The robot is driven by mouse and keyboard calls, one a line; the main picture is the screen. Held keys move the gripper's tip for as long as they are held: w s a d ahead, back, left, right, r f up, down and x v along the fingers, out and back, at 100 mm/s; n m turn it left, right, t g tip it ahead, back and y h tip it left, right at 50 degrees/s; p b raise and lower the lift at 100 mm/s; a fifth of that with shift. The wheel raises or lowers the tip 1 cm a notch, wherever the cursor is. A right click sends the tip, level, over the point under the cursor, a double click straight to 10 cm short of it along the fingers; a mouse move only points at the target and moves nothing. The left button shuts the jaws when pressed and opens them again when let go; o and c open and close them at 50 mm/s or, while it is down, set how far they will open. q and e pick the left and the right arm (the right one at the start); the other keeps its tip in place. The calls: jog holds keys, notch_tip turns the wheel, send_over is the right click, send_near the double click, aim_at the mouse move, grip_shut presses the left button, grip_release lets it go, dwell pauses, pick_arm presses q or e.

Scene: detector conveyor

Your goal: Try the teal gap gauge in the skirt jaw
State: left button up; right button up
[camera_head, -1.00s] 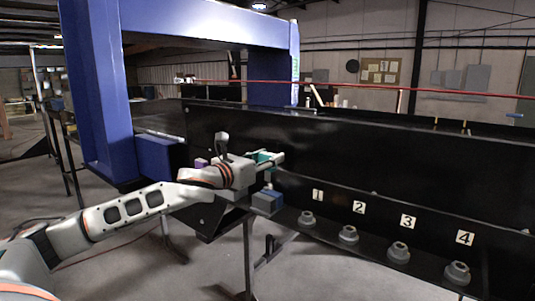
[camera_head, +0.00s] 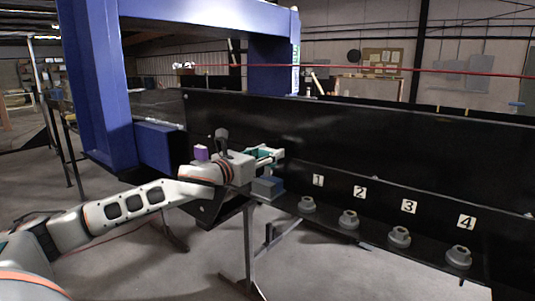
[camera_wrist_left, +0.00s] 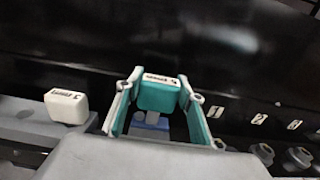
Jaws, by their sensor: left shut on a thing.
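My left gripper (camera_head: 268,155) is shut on the teal gap gauge (camera_wrist_left: 159,97), above the shelf of the black rail. The gauge's label faces up in the left wrist view, between the two fingers. In the head view the gripper mostly hides the gauge. A blue and grey block (camera_head: 267,187) sits on the shelf below the fingers; a blue part (camera_wrist_left: 150,123) also shows below the gauge in the wrist view. I cannot tell whether this is the skirt jaw, or whether the gauge touches it. My right gripper is not in view.
A purple block (camera_head: 201,153) stands behind my left wrist. A white labelled block (camera_wrist_left: 66,106) lies left of the gripper in the wrist view. Several grey hex-topped pieces (camera_head: 349,219) stand along the shelf by numbered tags. A blue frame (camera_head: 95,90) rises at left.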

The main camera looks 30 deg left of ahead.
aim_at(267, 166)
pick_arm(q)
jog(key=shift+f+b, duration=1)
jog(key=shift+f, duration=1.05)
jog(key=shift+r, duration=0.1)
jog(key=shift+r+p, duration=2)
jog(key=shift+p, duration=0.6)
jog(key=shift+f+b, duration=1.15)
jog(key=shift+f, duration=0.95)
jog(key=shift+r, duration=0.1)
jog(key=shift+r+p, duration=2)
jog(key=shift+p, duration=0.55)
jog(key=shift+f, duration=0.35)
